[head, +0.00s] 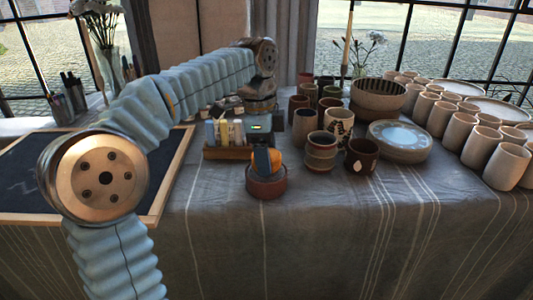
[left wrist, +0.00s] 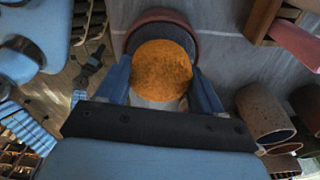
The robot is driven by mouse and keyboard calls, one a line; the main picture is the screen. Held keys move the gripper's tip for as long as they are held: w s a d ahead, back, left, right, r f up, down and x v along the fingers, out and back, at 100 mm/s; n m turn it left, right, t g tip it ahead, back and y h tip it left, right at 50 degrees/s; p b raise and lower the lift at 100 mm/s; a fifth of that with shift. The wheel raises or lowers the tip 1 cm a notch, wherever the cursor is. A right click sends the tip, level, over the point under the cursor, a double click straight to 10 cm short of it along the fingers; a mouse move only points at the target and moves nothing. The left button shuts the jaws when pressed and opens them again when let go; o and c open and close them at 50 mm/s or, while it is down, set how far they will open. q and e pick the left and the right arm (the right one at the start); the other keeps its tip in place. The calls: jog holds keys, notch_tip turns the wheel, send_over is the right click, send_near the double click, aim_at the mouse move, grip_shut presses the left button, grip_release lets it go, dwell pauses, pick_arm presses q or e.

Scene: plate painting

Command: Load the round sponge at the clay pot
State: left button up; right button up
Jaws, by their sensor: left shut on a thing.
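The round orange sponge (head: 278,156) is between the fingers of my left gripper (head: 263,162). In the left wrist view, the sponge (left wrist: 162,68) is flanked by the two blue fingers, and the gripper (left wrist: 162,85) is shut on it. The clay pot (head: 266,188) is a low reddish-brown pot on the cloth-covered table. The sponge and fingertips are at the pot's mouth in the head view; their lower ends are hidden by its rim. In the left wrist view, the pot's rim (left wrist: 154,13) shows beyond the sponge. My right gripper is not in view.
A wooden tray with small blocks (head: 227,152) stands just behind and left of the pot. Cups and a dark mug (head: 361,157) stand to the right, with stacked plates (head: 399,150) beyond. A dark framed board (head: 183,165) lies left. The table front is clear.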

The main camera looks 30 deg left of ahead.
pick_arm(q)
jog(key=shift+f, duration=0.4)
jog(key=shift+f, duration=0.1)
dwell(1.2)
notch_tip(320, 180, up, 3)
jog(key=p, duration=0.3)
jog(key=shift+r, duration=2.1)
